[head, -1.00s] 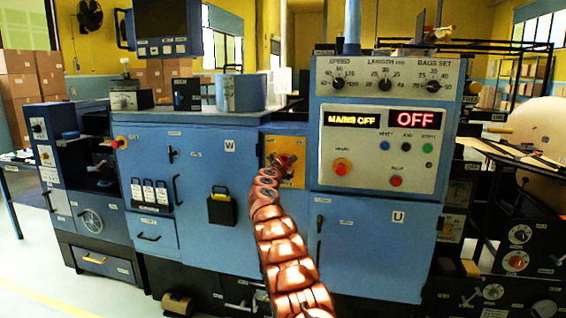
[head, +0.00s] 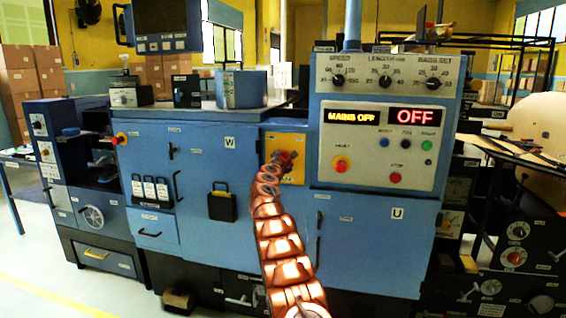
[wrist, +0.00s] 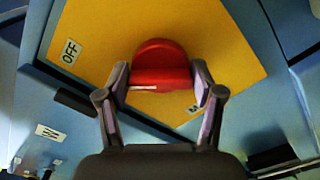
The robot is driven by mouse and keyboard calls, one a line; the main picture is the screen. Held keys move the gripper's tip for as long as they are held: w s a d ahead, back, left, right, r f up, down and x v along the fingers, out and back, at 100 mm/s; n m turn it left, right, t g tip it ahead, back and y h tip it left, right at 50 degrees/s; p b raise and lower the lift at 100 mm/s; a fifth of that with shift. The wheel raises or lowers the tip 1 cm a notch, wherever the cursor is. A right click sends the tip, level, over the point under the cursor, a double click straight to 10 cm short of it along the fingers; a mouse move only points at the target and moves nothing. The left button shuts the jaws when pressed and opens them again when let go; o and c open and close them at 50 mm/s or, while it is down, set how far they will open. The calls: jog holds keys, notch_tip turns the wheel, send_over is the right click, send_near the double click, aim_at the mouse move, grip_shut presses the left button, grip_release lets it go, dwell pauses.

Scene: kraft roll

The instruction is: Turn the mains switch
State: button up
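The mains switch is a red knob (wrist: 160,62) on a yellow plate (head: 296,174) at the middle of the blue machine. In the wrist view an OFF label (wrist: 71,51) sits on the plate, up and left of the knob. My gripper (wrist: 161,78) has one finger on each side of the knob, with almost no gap; I cannot tell whether the fingers press on it. A second label by the right finger is mostly hidden. In the head view my arm covers part of the plate. The panel displays read MAINS OFF (head: 351,116) and OFF (head: 414,117).
The control panel (head: 385,150) with dials and buttons stands just right of the plate. A black padlock-shaped item (head: 221,206) hangs on the cabinet door to the left. A large kraft roll (head: 540,130) is at the far right. Open floor (head: 50,290) shows at lower left.

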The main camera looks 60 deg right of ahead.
jog(key=c, duration=0.5)
